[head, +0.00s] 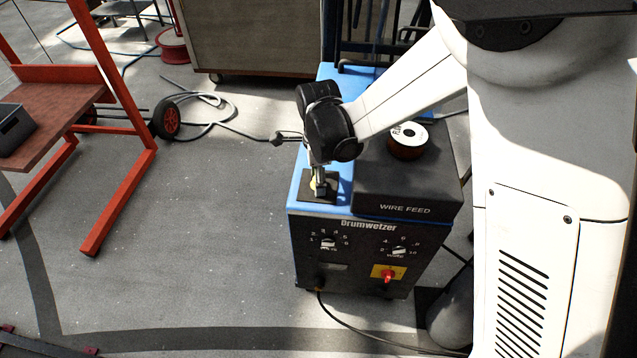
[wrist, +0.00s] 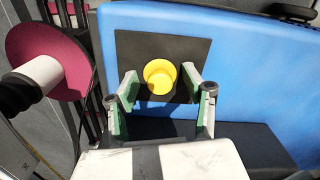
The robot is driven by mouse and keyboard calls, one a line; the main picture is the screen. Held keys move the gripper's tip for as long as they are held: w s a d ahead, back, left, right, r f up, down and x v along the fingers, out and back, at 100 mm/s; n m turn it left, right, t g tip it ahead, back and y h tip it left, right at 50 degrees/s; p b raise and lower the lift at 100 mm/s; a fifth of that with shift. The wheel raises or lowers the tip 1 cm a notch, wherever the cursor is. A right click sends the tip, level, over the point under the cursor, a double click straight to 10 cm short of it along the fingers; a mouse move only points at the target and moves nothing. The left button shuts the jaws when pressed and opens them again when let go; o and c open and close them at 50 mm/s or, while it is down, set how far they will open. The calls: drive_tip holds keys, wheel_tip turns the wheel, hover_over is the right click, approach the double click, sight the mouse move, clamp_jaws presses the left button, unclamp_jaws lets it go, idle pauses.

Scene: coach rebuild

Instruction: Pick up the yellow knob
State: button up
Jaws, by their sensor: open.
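The yellow knob (wrist: 160,77) is round and sits on a dark square pad (wrist: 126,44) on the blue top of the welding machine. In the wrist view it lies between and just beyond the tips of my open gripper (wrist: 160,84), whose fingers have green inner sides. I cannot tell whether the fingers touch it. In the head view my gripper (head: 319,186) points down over the pad (head: 318,199) on the machine's blue top (head: 342,183). There the knob (head: 313,183) is mostly hidden behind the fingers.
The black wire feed box (head: 405,190) stands right of the gripper, with a wire spool (head: 407,140) on it. The machine's front panel (head: 365,258) has dials and a red switch.

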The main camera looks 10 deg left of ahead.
drive_tip(key=c, duration=1)
drive_tip(key=shift+r, duration=0.15)
